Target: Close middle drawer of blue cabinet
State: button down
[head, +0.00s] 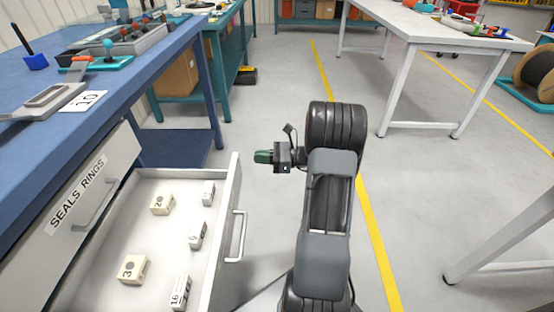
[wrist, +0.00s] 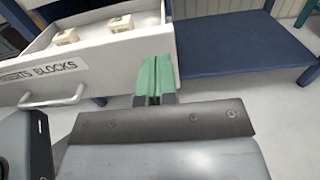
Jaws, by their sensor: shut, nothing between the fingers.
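The blue cabinet (head: 150,60) stands at the left in the head view. Its open drawer (head: 232,190), below the one labelled "SEALS RINGS", is pulled far out and holds several small numbered blocks. The wrist view shows this drawer's pale front (wrist: 105,62), a label ending in "BLOCKS" and a bar handle (wrist: 55,100). My gripper (head: 258,156) has green fingers, shut and empty. It is just outside the drawer front, near its far end. In the wrist view the fingertips (wrist: 156,72) overlap the front's right end; I cannot tell whether they touch. Any drawer below is hidden.
The "SEALS RINGS" drawer (head: 110,165) above is shut. Trays and tools lie on the blue top. A white table (head: 440,35) stands at the back right and a cable reel (head: 535,75) at the far right. Grey floor with yellow lines is clear right of my arm.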

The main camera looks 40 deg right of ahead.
aim_at(238, 156)
jog(key=shift+b+x, duration=0.55)
jog(key=shift+x, duration=1.8)
jog(key=shift+w, duration=0.1)
